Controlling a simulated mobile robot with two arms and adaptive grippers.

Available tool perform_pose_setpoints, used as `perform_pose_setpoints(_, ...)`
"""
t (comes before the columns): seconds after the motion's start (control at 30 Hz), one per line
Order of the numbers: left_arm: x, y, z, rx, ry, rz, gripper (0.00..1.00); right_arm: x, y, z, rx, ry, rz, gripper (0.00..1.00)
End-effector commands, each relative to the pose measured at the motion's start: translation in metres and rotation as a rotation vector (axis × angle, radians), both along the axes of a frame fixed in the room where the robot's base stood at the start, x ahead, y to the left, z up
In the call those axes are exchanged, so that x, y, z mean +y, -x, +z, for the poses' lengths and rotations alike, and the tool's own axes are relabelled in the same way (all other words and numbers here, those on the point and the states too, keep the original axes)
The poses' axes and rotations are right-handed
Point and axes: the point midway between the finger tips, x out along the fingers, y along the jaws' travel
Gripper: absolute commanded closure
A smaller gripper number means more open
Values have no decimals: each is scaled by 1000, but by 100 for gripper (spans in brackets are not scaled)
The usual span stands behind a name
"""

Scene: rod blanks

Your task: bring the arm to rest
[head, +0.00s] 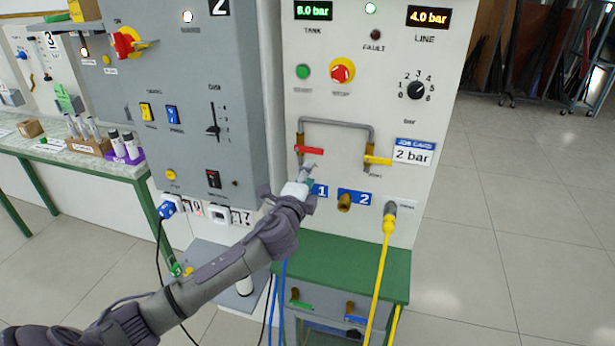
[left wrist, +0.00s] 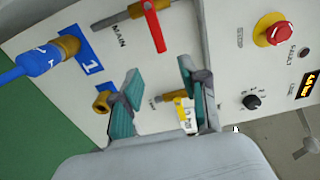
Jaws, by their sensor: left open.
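My left arm reaches in from the lower left in the head view. Its left gripper (head: 308,178) is in front of the grey-white air panel (head: 440,60), just below the red valve lever (head: 309,150). In the left wrist view the left gripper (left wrist: 158,88) has its two teal-padded fingers spread, with nothing between them. The red lever (left wrist: 155,28) and yellow lever (left wrist: 181,110) show beyond the fingers. A blue hose connector (left wrist: 38,60) sits on the brass port marked 1. The port 2 fitting (left wrist: 102,102) is bare. My right gripper is not in view.
A yellow cable (head: 381,265) hangs from a plug on the panel, right of port 2 (head: 344,201). A green-topped stand (head: 330,262) is below. A grey cabinet (head: 190,75) stands left, beside a bench (head: 100,160) with bottles. The floor (head: 510,220) to the right is clear.

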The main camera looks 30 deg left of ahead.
Motion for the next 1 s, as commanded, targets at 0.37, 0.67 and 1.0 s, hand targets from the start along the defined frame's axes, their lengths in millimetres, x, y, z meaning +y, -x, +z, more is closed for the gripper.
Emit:
perform_pose_setpoints(0.37,0,1,0,0,0,0,56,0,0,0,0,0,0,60)
perform_pose_setpoints(0.67,4,1,-43,69,58,10,56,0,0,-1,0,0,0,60)
perform_pose_setpoints(1.0,12,63,-282,429,412,112,56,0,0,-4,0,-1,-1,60)
